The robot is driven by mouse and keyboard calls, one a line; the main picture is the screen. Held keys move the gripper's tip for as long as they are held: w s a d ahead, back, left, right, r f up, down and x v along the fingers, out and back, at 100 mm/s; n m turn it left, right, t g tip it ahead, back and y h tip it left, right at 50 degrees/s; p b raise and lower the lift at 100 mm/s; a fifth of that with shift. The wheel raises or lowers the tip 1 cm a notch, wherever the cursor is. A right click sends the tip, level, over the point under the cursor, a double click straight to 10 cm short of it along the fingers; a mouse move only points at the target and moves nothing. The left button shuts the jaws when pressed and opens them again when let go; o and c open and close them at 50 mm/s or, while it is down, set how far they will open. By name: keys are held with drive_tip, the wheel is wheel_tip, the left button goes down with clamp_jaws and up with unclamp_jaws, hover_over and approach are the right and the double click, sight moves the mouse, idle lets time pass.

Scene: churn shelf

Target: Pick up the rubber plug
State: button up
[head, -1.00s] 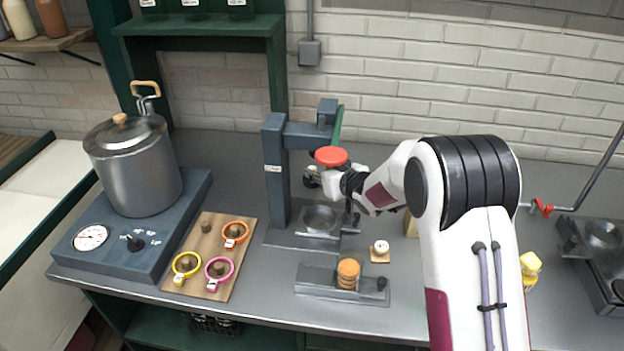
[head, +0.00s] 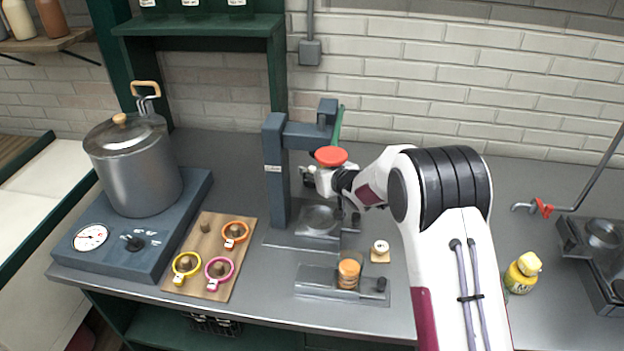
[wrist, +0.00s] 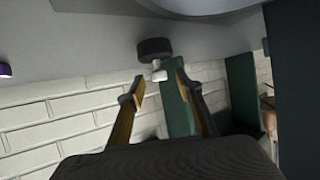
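My gripper (head: 308,176) is beside the dark press stand (head: 276,180), under its red round cap (head: 331,156). In the wrist view its two fingers (wrist: 159,84) are apart, with nothing held between them. A short dark cylinder (wrist: 155,48) on a pale stem shows just beyond the fingertips; it may be the rubber plug, but I cannot tell for sure. In the head view the spot at my fingertips is small and partly hidden by the stand and my wrist.
A steel pot (head: 135,170) stands on a heater base at left. A wooden board (head: 208,284) holds several coloured rings. A metal fixture with an orange-topped jar (head: 348,274) is at the front. A yellow bottle (head: 522,272) stands at right.

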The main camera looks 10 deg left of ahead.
drive_tip(key=shift+c, duration=0.2)
clamp_jaws()
drive_tip(key=shift+r, duration=0.1)
drive_tip(key=shift+r, duration=1.7)
drive_tip(key=w+d, duration=1.2)
drive_tip(key=w, duration=0.1)
drive_tip(key=shift+w, duration=0.15)
